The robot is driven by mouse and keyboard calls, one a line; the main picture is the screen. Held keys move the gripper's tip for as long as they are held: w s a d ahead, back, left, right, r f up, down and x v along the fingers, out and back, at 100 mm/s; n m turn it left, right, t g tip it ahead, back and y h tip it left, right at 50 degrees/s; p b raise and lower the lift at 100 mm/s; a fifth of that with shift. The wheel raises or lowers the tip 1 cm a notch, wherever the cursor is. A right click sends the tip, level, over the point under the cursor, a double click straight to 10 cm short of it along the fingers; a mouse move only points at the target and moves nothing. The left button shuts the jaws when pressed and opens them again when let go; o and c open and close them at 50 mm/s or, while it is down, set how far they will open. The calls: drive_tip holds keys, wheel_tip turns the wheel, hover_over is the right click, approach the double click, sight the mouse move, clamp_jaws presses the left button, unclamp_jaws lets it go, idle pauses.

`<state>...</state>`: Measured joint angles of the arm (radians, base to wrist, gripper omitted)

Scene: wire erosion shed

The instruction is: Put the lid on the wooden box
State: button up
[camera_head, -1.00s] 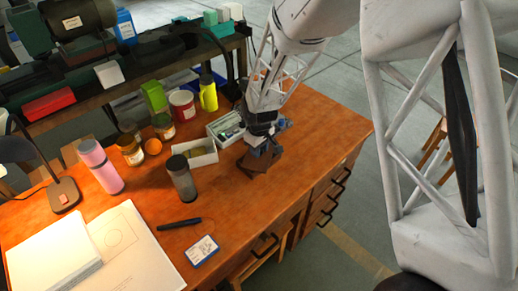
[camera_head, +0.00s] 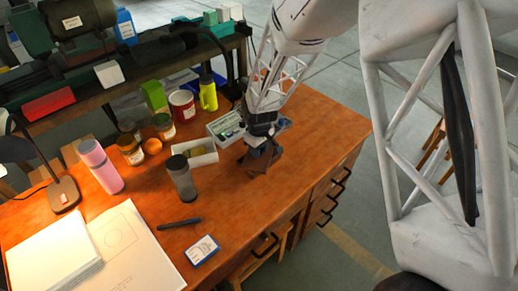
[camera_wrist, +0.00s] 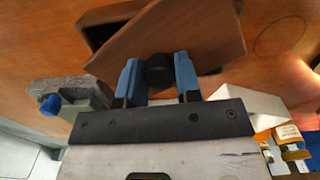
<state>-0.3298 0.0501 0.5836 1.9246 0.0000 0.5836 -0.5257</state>
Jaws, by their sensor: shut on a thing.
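The brown wooden lid (camera_wrist: 195,38) is in my gripper (camera_wrist: 158,76), whose blue fingers are shut on its round black knob (camera_wrist: 159,70). The wooden box (camera_wrist: 106,14) is beneath the lid in the wrist view. The lid lies skewed across it, turned relative to its edges, and a dark strip of the box's inside shows at the left. I cannot tell whether lid and box touch. In the head view my gripper (camera_head: 260,141) is over the right part of the desk, with the lid (camera_head: 256,160) small and dark below it, hiding much of the box.
An open white tray (camera_head: 204,158) and a second tray with small items (camera_head: 222,124) stand close left of my gripper. The desk (camera_head: 325,125) is clear at the right.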

idle(0.8)
drive_tip(key=o, duration=1.5)
drive_tip(key=shift+r, duration=0.1)
drive_tip(key=shift+r, duration=3.35)
drive_tip(key=shift+c, duration=0.3)
clamp_jaws()
